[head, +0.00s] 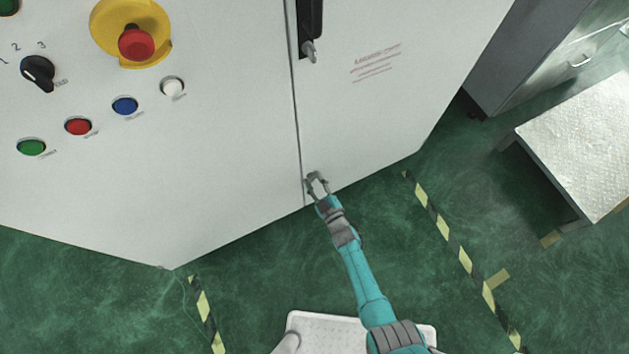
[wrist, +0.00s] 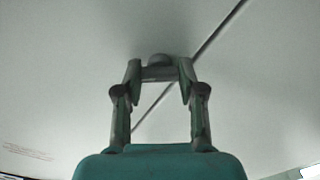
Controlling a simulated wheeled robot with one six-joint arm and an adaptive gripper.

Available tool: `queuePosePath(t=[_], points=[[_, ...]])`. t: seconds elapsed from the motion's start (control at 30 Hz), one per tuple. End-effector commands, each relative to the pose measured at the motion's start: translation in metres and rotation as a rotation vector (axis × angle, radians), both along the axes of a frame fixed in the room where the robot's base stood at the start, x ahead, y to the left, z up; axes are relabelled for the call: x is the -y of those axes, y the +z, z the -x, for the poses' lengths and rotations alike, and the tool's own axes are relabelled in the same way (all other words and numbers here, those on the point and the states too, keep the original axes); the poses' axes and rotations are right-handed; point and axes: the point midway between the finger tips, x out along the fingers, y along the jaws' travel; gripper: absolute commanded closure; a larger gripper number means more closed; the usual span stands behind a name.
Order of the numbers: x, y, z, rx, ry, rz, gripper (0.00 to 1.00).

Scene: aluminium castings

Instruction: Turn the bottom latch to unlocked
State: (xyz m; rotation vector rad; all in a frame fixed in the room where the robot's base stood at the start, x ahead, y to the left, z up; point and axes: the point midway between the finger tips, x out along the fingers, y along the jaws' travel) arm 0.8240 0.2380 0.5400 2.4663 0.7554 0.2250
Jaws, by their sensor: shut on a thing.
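The bottom latch (wrist: 158,73) is a small grey bar with a round hub on the cabinet front, beside the door seam. My gripper (wrist: 160,77) is shut on it, with one finger at each end of the bar in the wrist view. There the bar lies level across the picture, at a slant to the seam. In the head view my gripper (head: 317,181) is at the cabinet's lower edge by the seam; the latch is too small and covered there to read its angle.
The white cabinet door (head: 375,110) appears shut, with a black handle (head: 312,20) higher up. Buttons and a red emergency stop (head: 136,43) are on the left panel. A metal-topped table (head: 585,140) stands at the right. Green floor with striped tape is clear before the cabinet.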

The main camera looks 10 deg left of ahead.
Motion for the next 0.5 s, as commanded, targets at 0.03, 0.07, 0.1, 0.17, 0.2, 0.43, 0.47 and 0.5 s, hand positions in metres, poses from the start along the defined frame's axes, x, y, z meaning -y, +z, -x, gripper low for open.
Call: queuePosePath(t=[0.03, 0.07, 0.1, 0.17, 0.2, 0.43, 0.47, 0.5], points=[[-0.0001, -0.0002, 0.0002, 0.012, 0.001, 0.019, 0.96], [-0.0001, -0.0002, 0.0003, 0.021, 0.001, 0.033, 0.96], [-0.0001, -0.0002, 0.0003, 0.035, 0.001, 0.052, 0.96], [-0.0001, -0.0002, 0.0003, 0.059, 0.001, 0.088, 0.96], [-0.0001, -0.0002, 0.0003, 0.076, 0.001, 0.114, 0.96], [-0.0001, -0.0003, 0.0003, 0.194, 0.001, 0.288, 0.96], [-0.0001, -0.0003, 0.0003, 0.210, 0.001, 0.312, 0.96], [-0.0001, -0.0003, 0.0003, 0.231, 0.001, 0.343, 0.96]])
